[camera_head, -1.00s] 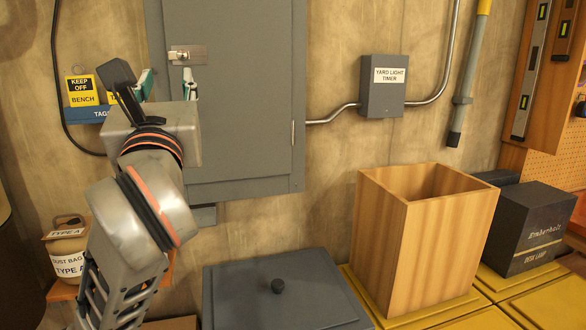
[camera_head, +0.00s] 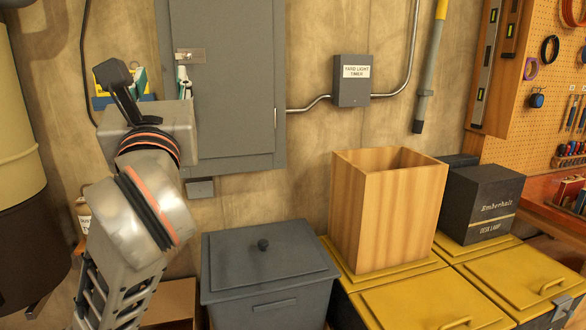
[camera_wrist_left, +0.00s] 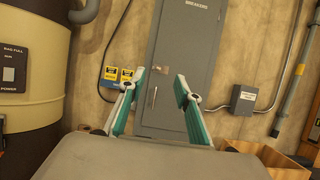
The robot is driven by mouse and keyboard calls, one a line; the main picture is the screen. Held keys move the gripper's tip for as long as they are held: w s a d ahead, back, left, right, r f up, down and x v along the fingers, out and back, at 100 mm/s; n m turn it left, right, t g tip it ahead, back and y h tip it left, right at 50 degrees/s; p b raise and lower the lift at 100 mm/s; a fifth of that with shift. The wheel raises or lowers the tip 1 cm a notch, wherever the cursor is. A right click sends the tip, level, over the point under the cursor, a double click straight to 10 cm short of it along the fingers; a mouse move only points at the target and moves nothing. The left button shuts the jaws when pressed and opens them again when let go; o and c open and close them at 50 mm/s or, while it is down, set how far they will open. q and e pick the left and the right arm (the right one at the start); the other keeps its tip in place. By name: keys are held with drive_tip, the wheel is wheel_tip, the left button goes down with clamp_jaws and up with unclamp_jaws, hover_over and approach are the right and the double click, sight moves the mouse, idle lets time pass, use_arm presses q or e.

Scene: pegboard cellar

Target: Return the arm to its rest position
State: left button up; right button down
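My left gripper (camera_head: 163,80) is raised in front of the grey breaker cabinet (camera_head: 228,85) on the wall, its body partly hiding its fingers in the head view. In the left wrist view, the teal-lined fingers of the left gripper (camera_wrist_left: 160,77) stand wide apart with nothing between them. The cabinet door (camera_wrist_left: 187,60) shows behind and between them, with its latch (camera_head: 190,56) shut in the head view. The grey and orange-banded arm comes up from the lower left. My right gripper is in neither view.
A grey lidded bin (camera_head: 262,285), yellow lidded bins (camera_head: 420,300), an open wooden box (camera_head: 372,215) and a black lamp box (camera_head: 482,205) stand along the wall. A timer box (camera_head: 352,92) hangs above. A large cream and brown drum (camera_head: 18,140) stands left.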

use_arm(q)
drive_tip(key=s+a+f+m+y, duration=0.2)
drive_tip(key=a+f+m+y, duration=0.4)
drive_tip(key=f+y, duration=0.45)
drive_tip(key=d+f+m+h, duration=0.4)
drive_tip(key=f+m+h, duration=0.4)
drive_tip(key=f+m, duration=0.25)
drive_tip(key=d+f+m+g+h, duration=0.1)
drive_tip(key=d+f+m+h, duration=0.2)
drive_tip(key=f+m+h, duration=0.6)
drive_tip(key=d+f+m+h, duration=0.4)
drive_tip(key=f+m+h, duration=0.2)
drive_tip(key=f+m, duration=0.7)
drive_tip(key=s+a+f+m+g+y, duration=0.1)
drive_tip(key=s+f+g, duration=0.2)
drive_tip(key=f, duration=0.8)
drive_tip(key=s+a+f+m+g+y, duration=0.1)
drive_tip(key=s+a+f+m+g, duration=0.1)
drive_tip(key=s+f, duration=0.6)
drive_tip(key=s+a+f+m+g+y, duration=0.1)
drive_tip(key=s+f+g, duration=0.3)
drive_tip(key=f, duration=0.9)
drive_tip(key=shift+s+a+f+m+g, duration=0.4)
drive_tip(key=shift+s+a+m, duration=0.25)
drive_tip(key=shift+s, duration=0.5)
